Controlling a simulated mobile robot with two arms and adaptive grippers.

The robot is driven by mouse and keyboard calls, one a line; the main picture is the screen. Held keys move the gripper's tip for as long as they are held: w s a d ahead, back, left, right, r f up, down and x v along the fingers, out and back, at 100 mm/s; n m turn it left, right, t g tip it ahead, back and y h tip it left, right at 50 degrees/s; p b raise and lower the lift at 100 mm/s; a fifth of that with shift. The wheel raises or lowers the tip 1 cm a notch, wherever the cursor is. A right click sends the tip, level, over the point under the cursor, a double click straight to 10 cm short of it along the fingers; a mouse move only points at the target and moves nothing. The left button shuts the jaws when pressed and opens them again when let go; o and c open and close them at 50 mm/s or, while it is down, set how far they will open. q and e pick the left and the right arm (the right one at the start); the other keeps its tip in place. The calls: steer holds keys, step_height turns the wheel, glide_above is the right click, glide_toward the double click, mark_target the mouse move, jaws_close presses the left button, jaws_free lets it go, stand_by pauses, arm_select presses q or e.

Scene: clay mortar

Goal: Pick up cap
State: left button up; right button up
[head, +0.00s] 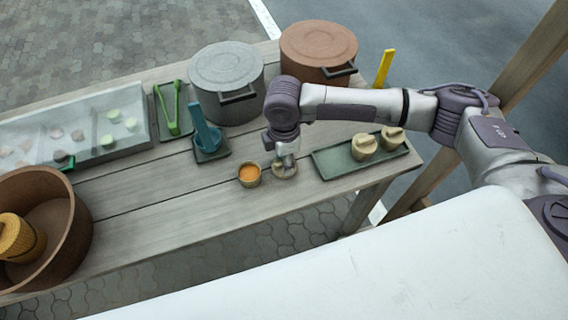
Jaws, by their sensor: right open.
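A small round beige cap (286,171) lies on the wooden table near its front edge. My right gripper (284,160) points down right over the cap and is open. It hides part of the cap, and I cannot tell whether its fingers touch it. A small beige jar (249,182) with orange contents stands open just left of the cap. My left gripper is out of view.
A green tray (334,165) with two lidded beige jars (364,147) lies to the right. Behind are a grey pot (226,75) and a brown pot (318,45). A blue tool (205,130), green tongs (174,110), a glass case (85,125) and a clay mortar (75,235) stand left.

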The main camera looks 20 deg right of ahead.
steer(key=shift+f, duration=0.1)
steer(key=shift+c, duration=0.2)
jaws_close()
